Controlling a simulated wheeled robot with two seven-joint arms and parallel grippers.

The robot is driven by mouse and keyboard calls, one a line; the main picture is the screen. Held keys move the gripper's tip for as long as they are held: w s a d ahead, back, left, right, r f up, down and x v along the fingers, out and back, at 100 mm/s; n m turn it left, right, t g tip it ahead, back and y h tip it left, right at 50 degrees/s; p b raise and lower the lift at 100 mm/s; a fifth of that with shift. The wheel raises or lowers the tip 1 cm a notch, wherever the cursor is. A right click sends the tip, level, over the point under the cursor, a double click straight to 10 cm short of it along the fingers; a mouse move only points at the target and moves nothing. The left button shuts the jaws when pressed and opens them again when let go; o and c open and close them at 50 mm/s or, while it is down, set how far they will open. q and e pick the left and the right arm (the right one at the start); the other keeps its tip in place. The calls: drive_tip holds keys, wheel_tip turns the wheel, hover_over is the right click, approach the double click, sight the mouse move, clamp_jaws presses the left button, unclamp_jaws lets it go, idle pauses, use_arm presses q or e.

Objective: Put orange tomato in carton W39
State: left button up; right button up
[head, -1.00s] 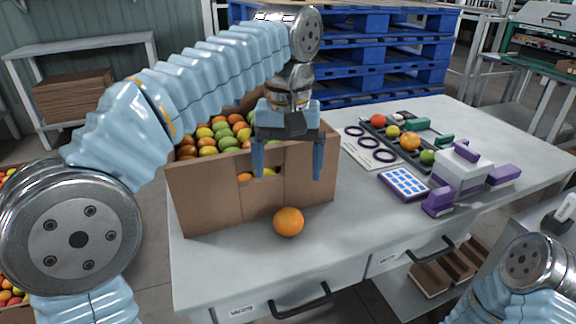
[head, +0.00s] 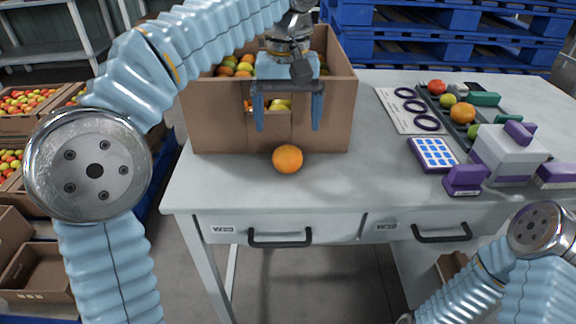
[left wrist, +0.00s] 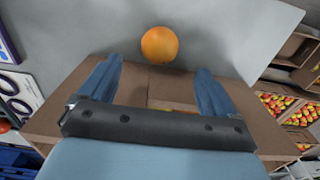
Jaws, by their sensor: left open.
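An orange tomato (head: 287,159) lies on the grey table just in front of a large cardboard carton. It also shows in the left wrist view (left wrist: 159,45), beyond the fingertips. My left gripper (head: 288,122) is open and empty, fingers pointing down, in front of the carton's front wall and above the tomato. The large carton (head: 325,127) holds several mixed-colour tomatoes and has a lowered notch in its front. I read no W39 label on any carton. Another orange tomato (head: 462,113) sits in a dark tray at the right. My right gripper is out of frame.
The dark tray (head: 484,143) also holds red and green tomatoes. A blue-buttoned pad (head: 433,154), a purple-and-white device (head: 507,157) and a sheet with rings (head: 392,97) stand nearby. Crates of tomatoes (head: 27,101) and cardboard cartons (head: 40,268) are at the left. The table's front middle is clear.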

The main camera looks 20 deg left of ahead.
sight(287, 148)
use_arm(q)
wheel_tip(287, 148, down, 8)
drive_tip(key=shift+f+b, duration=0.25)
drive_tip(key=shift+b, duration=0.8)
drive_tip(key=shift+c, duration=0.4)
drive_tip(key=c, duration=0.9)
drive_tip(key=shift+o, duration=0.2)
drive_tip(key=shift+r, duration=0.15)
